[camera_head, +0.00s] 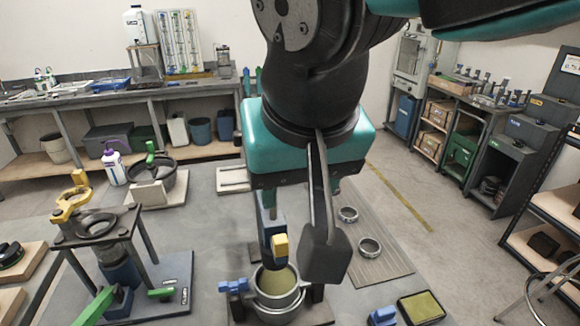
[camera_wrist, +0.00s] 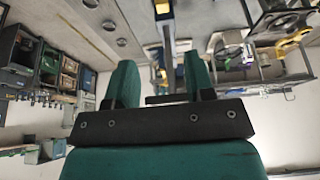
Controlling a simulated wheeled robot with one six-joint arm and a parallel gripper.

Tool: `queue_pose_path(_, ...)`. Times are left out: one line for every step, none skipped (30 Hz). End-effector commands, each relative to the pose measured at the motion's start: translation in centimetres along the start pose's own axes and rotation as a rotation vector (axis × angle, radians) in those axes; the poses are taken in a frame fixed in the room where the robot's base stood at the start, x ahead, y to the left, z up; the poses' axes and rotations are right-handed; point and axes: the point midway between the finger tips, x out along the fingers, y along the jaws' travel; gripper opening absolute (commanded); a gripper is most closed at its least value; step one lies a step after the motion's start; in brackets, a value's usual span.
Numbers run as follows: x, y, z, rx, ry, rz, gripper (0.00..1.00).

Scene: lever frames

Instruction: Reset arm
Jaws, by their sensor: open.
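My gripper (camera_head: 298,188) hangs from above in the head view, pointing down over the middle of the bench. In the wrist view its two green fingers (camera_wrist: 160,66) are spread apart with nothing clasped between them. A grey lever arm with a dark block end (camera_head: 325,254) shows in front of the gripper; its upper end overlaps the gripper body, and I cannot tell if they touch. Beside it a blue upright part with a yellow block (camera_head: 280,245) stands over a round metal cup (camera_head: 277,291) with a tan fill. A blue clamp (camera_head: 233,287) sits left of the cup.
A dark frame with a yellow handle (camera_head: 72,196) and a green lever (camera_head: 96,306) stands at the left. A black bowl (camera_head: 158,181) is behind it. A tan-filled tray (camera_head: 421,307) is at front right.

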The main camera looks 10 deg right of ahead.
Motion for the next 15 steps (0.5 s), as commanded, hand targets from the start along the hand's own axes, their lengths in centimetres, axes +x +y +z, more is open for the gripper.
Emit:
queue_pose_path(-0.61, -0.06, 0.00, -0.001, 0.002, -0.003, 0.49)
queue_pose_path(-0.87, -0.03, -0.01, 0.000, 0.001, -0.002, 0.49)
queue_pose_path(-1.13, -0.02, 0.00, -0.001, 0.000, -0.002, 0.49)
queue_pose_path(-1.27, -0.02, 0.01, -0.001, 0.000, -0.002, 0.49)
queue_pose_path(-1.38, -0.02, 0.02, -0.001, 0.000, -0.002, 0.49)
queue_pose_path(-1.47, -0.01, 0.03, -0.001, -0.001, -0.001, 0.49)
queue_pose_path(-1.51, 0.00, 0.03, -0.001, -0.001, -0.001, 0.49)
queue_pose_path(-1.53, 0.01, 0.03, -0.001, -0.001, -0.001, 0.49)
queue_pose_path(-1.53, 0.01, 0.03, -0.001, -0.001, 0.000, 0.49)
queue_pose_path(-1.53, 0.02, 0.03, 0.000, -0.001, 0.000, 0.49)
queue_pose_path(-1.52, 0.02, 0.02, 0.000, -0.001, 0.000, 0.49)
queue_pose_path(-1.51, 0.02, 0.02, 0.000, -0.001, 0.000, 0.49)
queue_pose_path(-1.51, 0.02, 0.02, 0.000, -0.001, 0.000, 0.49)
queue_pose_path(-1.51, 0.02, 0.02, 0.000, -0.001, 0.000, 0.49)
queue_pose_path(-1.45, 0.09, 0.01, -0.001, -0.002, 0.000, 0.49)
